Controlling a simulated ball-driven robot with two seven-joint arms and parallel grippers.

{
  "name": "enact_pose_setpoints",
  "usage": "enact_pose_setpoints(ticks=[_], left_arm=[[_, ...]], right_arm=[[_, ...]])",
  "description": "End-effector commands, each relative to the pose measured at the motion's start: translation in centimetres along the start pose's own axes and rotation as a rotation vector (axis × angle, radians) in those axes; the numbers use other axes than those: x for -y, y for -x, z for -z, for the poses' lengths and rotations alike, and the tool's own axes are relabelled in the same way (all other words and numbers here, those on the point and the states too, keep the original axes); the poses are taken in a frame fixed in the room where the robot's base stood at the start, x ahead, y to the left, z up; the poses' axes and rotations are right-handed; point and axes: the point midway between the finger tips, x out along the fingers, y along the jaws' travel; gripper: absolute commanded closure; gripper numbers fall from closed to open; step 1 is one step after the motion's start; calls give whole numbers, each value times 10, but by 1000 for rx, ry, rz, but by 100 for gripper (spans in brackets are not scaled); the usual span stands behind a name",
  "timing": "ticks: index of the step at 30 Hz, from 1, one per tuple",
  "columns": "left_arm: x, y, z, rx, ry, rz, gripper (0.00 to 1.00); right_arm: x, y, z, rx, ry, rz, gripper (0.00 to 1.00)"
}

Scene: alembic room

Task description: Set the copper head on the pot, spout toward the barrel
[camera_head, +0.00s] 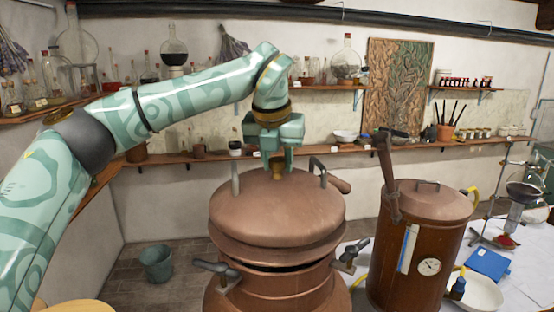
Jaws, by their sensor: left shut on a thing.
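The copper head (275,212) is a wide dome with a flared lower rim, two upright grey handles and a short spout (338,184). My left gripper (274,158) is shut on the head's top knob from above. The head is over the copper pot (275,290), with a dark gap between its rim and the pot's mouth. The spout points right, toward the barrel (425,240). The barrel is a brown copper drum with an upright pipe (388,178) on its left side, a gauge and a lid handle. My right gripper is not in view.
Clamp handles stick out from the pot at left (215,268) and right (352,255). A bucket (157,263) stands on the floor at left. A white table (525,275) with a blue book and glassware is at right. Shelves of bottles line the back wall.

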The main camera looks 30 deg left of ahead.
Motion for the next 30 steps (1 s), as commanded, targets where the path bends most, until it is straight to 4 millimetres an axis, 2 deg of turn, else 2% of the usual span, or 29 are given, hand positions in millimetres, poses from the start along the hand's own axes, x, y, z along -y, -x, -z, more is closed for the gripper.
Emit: enact_pose_setpoints(ticks=[8,30], left_arm=[[0,2,-1,5,1,3,100],[1,-12,5,5,2,2,100]], right_arm=[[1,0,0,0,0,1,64],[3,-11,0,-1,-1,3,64]])
